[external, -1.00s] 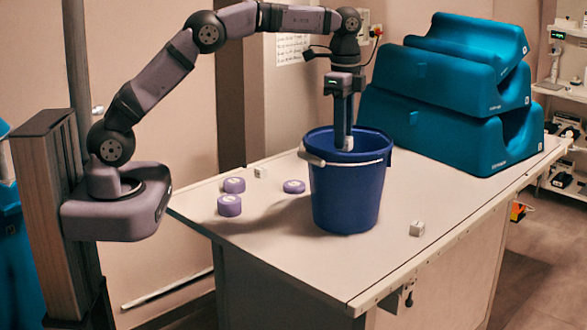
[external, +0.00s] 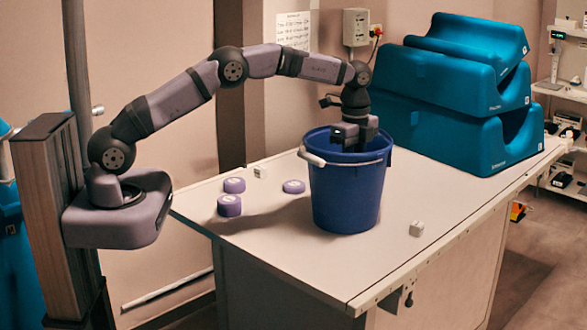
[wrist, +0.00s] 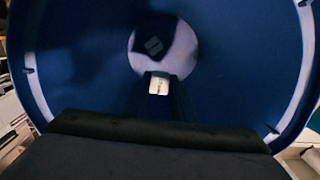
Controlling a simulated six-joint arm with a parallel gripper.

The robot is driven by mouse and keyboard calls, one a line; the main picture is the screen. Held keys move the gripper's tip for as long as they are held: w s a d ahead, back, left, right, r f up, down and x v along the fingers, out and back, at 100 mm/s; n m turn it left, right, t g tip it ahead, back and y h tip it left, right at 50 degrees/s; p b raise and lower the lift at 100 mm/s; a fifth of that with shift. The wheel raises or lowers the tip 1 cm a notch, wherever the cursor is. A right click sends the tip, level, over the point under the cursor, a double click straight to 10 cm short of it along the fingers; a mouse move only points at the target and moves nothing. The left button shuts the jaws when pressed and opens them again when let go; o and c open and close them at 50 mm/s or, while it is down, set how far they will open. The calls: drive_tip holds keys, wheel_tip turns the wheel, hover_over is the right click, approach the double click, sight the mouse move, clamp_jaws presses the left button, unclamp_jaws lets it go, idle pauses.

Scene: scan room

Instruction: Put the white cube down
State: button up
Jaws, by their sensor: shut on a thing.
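My gripper reaches down into the blue bucket (external: 345,195), and its fingers are hidden behind the bucket's wall in the external view. In the wrist view my gripper (wrist: 158,88) is shut on a white cube (wrist: 158,85), held at its fingertips. The bucket's dark blue inner wall (wrist: 80,70) surrounds the cube in the wrist view. A pale round patch with a dark square shows on the bucket's floor (wrist: 180,55) beyond the cube. I cannot tell whether the cube touches the floor.
Purple discs (external: 229,205) lie left of the bucket. Teal foam blocks (external: 450,125) are stacked behind it. The table's front (external: 300,265) is clear.

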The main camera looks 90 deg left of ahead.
drive_tip(key=shift+f+p, duration=1.1)
drive_tip(key=shift+f, duration=2.8)
drive_tip(key=shift+f, duration=0.15)
drive_tip(key=o, duration=1)
wheel_tip(320, 180, up, 11)
drive_tip(key=b, duration=0.3)
drive_tip(key=shift+f, duration=0.1)
drive_tip(key=shift+r, duration=0.75)
drive_tip(key=shift+r, duration=0.1)
